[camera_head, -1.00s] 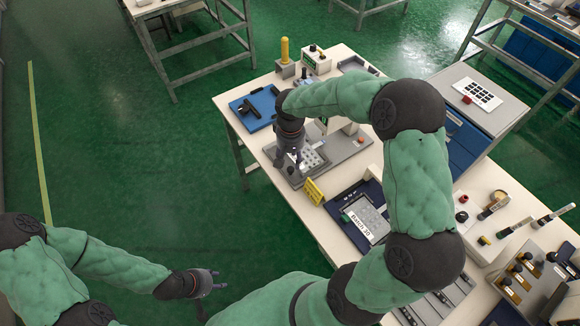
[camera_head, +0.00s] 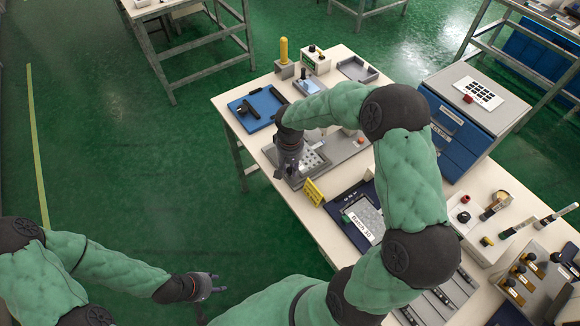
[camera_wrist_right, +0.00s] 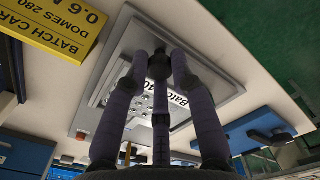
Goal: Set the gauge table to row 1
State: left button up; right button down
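I take the gauge table to be the grey plate fixture (camera_head: 340,152) on the bench, with a holed plate (camera_head: 313,160) on it. My right gripper (camera_head: 288,174) points down at its near-left end, partly covering it. In the right wrist view, my right gripper's fingers (camera_wrist_right: 160,66) come close together around a small dark, knob-like part in front of the grey plate (camera_wrist_right: 212,88). I cannot tell if they grip it. A partly hidden "Batch" label shows behind the fingers. Row marks are not readable. My left gripper (camera_head: 215,283) is open and empty above the green floor.
A yellow batch card (camera_head: 313,192) stands beside the fixture and shows in the wrist view (camera_wrist_right: 55,25). A tray labelled "Batch 30" (camera_head: 362,228) lies nearer. A blue tray (camera_head: 262,104) lies behind left. A blue cabinet (camera_head: 455,135) and a knobbed box (camera_head: 470,225) stand right.

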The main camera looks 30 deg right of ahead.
jog(key=d, duration=0.7)
jog(key=shift+w+p, duration=0.3)
jog(key=shift+p, duration=0.05)
jog(key=c, duration=1)
grip_release()
jog(key=shift+c, duration=0.2)
jog(key=shift+r, duration=0.1)
notch_tip(320, 180, up, 12)
